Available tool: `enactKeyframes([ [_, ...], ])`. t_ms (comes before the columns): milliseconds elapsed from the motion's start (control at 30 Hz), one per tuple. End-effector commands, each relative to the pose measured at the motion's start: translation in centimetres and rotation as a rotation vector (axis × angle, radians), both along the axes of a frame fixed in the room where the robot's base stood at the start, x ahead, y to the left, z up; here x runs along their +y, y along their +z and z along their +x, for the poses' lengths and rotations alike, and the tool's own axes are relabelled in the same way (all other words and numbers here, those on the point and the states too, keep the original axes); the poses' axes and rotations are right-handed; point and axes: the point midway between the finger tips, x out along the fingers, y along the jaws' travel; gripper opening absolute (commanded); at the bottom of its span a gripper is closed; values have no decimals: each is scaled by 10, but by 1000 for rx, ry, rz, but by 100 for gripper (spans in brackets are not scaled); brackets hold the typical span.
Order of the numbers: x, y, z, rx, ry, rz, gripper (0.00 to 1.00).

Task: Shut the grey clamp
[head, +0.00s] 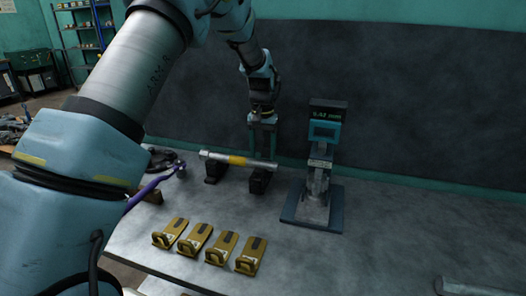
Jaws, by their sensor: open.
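I cannot pick out the grey clamp for sure. A grey metal fixture (317,183) stands upright on a dark blue-grey base plate, under a display unit reading about 5.42 mm, and could be it. Whether any jaw on it is open or closed is too small to tell. My gripper (262,148) is open and points down, left of this fixture and apart from it. Its fingers are near the right end of a grey bar (217,156) with a yellow band. I cannot tell whether they touch the bar.
The bar rests on dark supports (213,172). Several yellow latch-like pieces (194,239) stand in a row near the bench's front edge. A purple-handled tool (150,190) lies at left. The grey bench (400,240) is mostly clear at right; a dark panel (430,110) rises behind.

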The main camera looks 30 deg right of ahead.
Motion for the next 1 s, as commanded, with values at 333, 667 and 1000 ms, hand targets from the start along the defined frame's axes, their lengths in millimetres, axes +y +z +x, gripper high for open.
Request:
enactKeyframes([
  [333,0,0,0,0,0,0,95],
  [667,-1,15,1,-4,0,-3,95],
  [1000,-1,80,1,-3,0,-3,95],
])
